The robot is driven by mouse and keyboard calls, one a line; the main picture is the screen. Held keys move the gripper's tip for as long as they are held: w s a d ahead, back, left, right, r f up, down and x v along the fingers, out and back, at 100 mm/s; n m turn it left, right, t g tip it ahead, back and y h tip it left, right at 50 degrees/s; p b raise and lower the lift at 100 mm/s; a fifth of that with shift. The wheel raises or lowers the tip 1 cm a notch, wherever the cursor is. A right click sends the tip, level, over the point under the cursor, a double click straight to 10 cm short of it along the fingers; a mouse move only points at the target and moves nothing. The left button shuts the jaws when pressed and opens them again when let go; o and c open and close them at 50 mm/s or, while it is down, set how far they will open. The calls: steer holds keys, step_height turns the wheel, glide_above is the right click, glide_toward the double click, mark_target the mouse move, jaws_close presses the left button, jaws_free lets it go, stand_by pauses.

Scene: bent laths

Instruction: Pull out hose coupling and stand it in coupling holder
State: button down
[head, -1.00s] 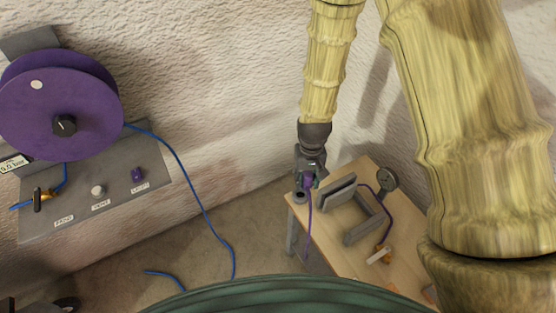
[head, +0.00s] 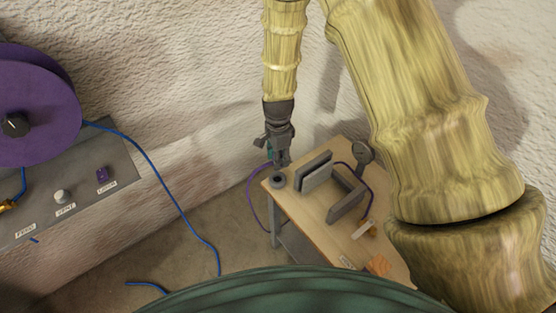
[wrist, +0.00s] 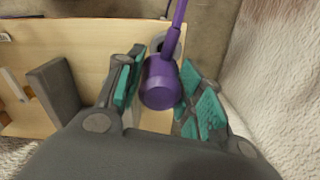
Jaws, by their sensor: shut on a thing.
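The fingers mostly hide the coupling in the head view. A purple hose (head: 252,205) runs from it and hangs in a loop left of the table. A grey ring-shaped holder (head: 278,181) stands at the table corner just below the fingertips; it is partly behind the hose in the wrist view (wrist: 171,37). I see a gap between coupling and holder.
The table (head: 310,207) carries upright grey plates (head: 315,171), a grey bracket (head: 345,201), a round gauge-like thing (head: 363,153) and a small valve (head: 364,229). A purple reel (head: 40,100) and labelled grey panel (head: 95,205) are at left. A blue hose (head: 180,200) trails to the floor.

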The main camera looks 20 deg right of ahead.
steer(key=shift+w+d+f+m+b, duration=0.1)
steer(key=shift+w+f+m+b, duration=0.2)
steer(key=shift+w+f+m, duration=0.6)
steer(key=shift+s+r+m, duration=0.15)
steer(key=shift+s+m, duration=0.1)
steer(key=shift+m, duration=0.45)
steer(key=shift+f+b, duration=2.3)
steer(key=shift+f, duration=1.15)
steer(key=shift+f+p, duration=0.5)
steer(key=shift+f, duration=0.45)
stand_by(0.4)
steer(key=c, duration=0.9)
jaws_free()
steer(key=shift+o, duration=0.5)
